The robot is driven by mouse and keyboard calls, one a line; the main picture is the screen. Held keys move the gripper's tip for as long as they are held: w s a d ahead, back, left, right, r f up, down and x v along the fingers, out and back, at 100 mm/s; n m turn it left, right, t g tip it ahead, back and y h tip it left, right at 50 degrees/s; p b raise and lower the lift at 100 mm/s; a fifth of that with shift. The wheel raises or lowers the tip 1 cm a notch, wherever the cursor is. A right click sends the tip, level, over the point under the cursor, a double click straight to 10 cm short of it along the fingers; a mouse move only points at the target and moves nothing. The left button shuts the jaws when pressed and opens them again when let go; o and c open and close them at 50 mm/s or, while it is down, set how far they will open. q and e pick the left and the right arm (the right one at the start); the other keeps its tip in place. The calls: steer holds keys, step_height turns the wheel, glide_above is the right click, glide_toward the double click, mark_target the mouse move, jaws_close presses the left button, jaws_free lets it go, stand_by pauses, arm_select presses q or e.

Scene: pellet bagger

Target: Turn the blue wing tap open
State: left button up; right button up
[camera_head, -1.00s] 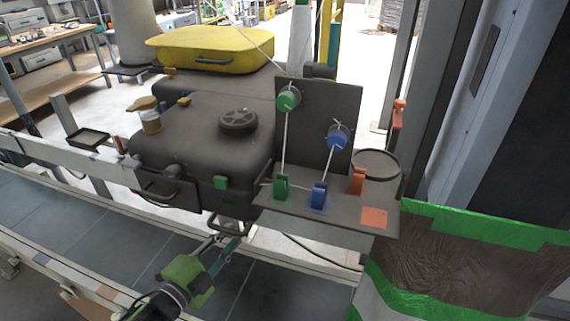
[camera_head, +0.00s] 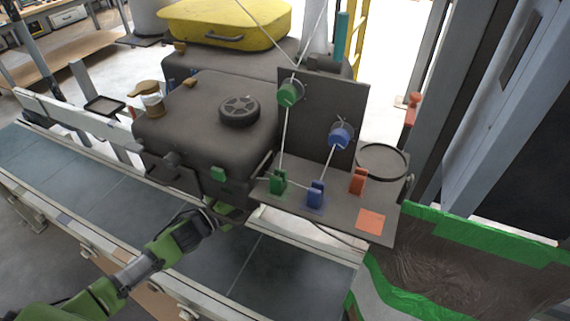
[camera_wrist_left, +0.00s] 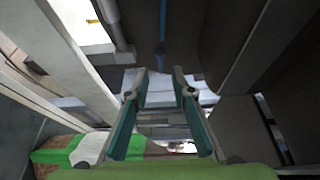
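In the head view a blue upright tap-like piece (camera_head: 316,194) stands on the grey shelf (camera_head: 340,218), between a green one (camera_head: 278,182) and an orange one (camera_head: 358,181). A round blue knob (camera_head: 340,136) sits on the dark upright panel above, joined to the blue piece by a thin pale line. I cannot tell which blue part is the wing tap. My left gripper, in the wrist view (camera_wrist_left: 160,76), has two teal fingers apart with nothing between them. In the head view it is below and left of the shelf, its fingers mostly hidden. My right gripper is out of view.
The dark machine body (camera_head: 205,125) with a black handwheel (camera_head: 239,110) stands left of the panel. A pale rail edges the conveyor (camera_head: 215,262) below. A green-banded wrapped stack (camera_head: 470,265) stands at the right.

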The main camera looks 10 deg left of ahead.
arm_select(q)
steer(key=x, duration=0.6)
steer(key=shift+p, duration=0.45)
steer(key=shift+c, duration=0.4)
jaws_close()
